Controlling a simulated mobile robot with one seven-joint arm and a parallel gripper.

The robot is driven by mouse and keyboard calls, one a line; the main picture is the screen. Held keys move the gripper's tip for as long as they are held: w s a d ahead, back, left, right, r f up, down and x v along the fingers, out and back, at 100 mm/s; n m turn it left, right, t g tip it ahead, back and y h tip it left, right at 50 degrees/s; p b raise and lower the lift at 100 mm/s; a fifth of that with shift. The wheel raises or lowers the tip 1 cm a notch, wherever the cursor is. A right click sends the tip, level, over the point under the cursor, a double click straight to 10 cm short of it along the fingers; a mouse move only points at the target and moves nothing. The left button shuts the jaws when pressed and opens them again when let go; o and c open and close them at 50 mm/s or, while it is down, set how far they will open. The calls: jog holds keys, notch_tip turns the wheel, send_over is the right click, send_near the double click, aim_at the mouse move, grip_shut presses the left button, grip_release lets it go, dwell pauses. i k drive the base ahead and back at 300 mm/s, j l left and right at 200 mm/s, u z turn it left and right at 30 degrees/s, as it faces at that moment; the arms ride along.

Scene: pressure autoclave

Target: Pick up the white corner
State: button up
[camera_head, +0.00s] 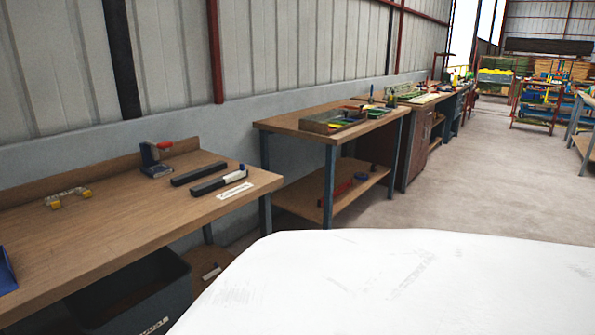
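I see no piece that I can clearly tell is the white corner. A small white piece with a blue end (235,175) sits at the end of a dark bar on the near wooden workbench; it is too small to make out its shape. A flat white strip with dark markings (235,191) lies beside it, near the bench's right edge. My gripper is not in view.
The near workbench (120,228) also holds dark bars (198,174), a red-and-blue tool (155,160), a yellow-ended metal piece (68,197) and a blue bin edge (6,270). A dark crate (135,295) stands below. Another bench (280,124) stands behind; open floor (470,190) lies right.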

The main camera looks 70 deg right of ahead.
aim_at(237, 175)
jog(key=z, duration=1.85)
jog(key=u, duration=2.5)
jog(key=z, duration=2.5)
